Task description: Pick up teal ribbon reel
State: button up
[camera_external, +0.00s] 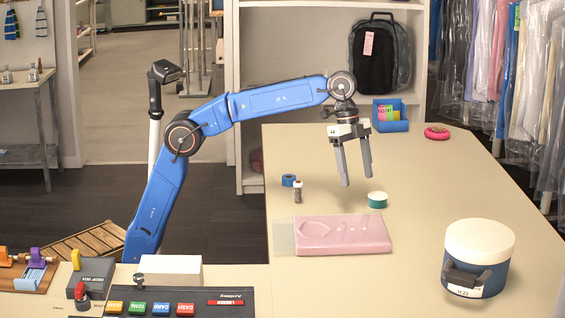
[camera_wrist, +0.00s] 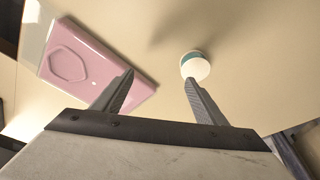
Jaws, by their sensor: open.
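The teal ribbon reel (camera_external: 377,200) is a short cylinder with a white top and teal side. It lies flat on the beige table, to the right of and below my gripper (camera_external: 357,184) in the external view. My gripper is open, pointing down, with nothing between its fingers. The reel appears apart from both fingers.
A blue tub with a cream lid (camera_external: 478,258) stands at front right. The table's right rear is mostly clear.

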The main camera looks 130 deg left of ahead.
send_near(378, 195)
jog(key=shift+w+d+f, duration=0.25)
jog(key=shift+d+f, duration=0.2)
jog(key=shift+f, duration=0.15)
jog(key=shift+a+f, duration=0.2)
jog(key=shift+a, duration=0.25)
jog(key=shift+x, duration=3.65)
jog(key=shift+s, duration=0.1)
jog(key=c, duration=1)
